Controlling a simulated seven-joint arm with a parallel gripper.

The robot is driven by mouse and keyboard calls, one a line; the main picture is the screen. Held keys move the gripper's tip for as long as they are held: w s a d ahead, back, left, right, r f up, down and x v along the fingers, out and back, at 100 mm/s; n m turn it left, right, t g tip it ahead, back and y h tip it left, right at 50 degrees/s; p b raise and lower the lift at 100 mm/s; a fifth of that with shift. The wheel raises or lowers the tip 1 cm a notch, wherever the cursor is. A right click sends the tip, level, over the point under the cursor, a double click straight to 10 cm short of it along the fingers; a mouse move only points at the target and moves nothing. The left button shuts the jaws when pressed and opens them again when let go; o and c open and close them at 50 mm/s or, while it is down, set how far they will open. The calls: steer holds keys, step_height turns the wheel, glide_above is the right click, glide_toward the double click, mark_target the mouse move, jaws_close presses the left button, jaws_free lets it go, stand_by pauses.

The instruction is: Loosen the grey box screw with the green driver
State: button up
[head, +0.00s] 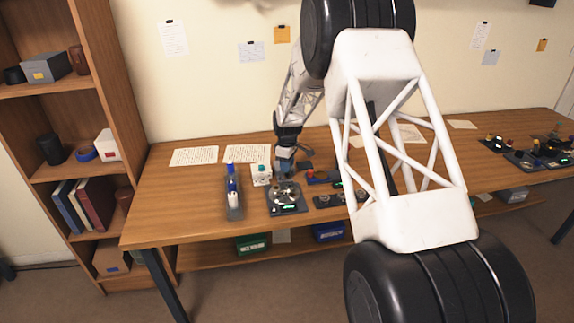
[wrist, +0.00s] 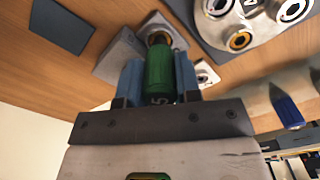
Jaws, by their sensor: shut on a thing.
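In the wrist view my gripper (wrist: 158,85) is shut on the green driver (wrist: 158,68), with a blue finger on each side of its handle. The driver's far end points at the grey box (wrist: 112,58), which sits on the table. A brassy round part shows at that end; the handle hides the tip, so I cannot tell whether it sits in the screw. In the head view my gripper (head: 285,152) is low over the table, behind the lens board (head: 287,207), and the driver is not clear there.
The lens board with its round metal parts also shows in the wrist view (wrist: 215,48). A dark flat plate (wrist: 62,24) lies near the grey box. Papers (head: 194,156) lie at the back left.

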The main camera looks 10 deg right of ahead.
steer(key=shift+n, duration=5)
steer(key=shift+r, duration=0.95)
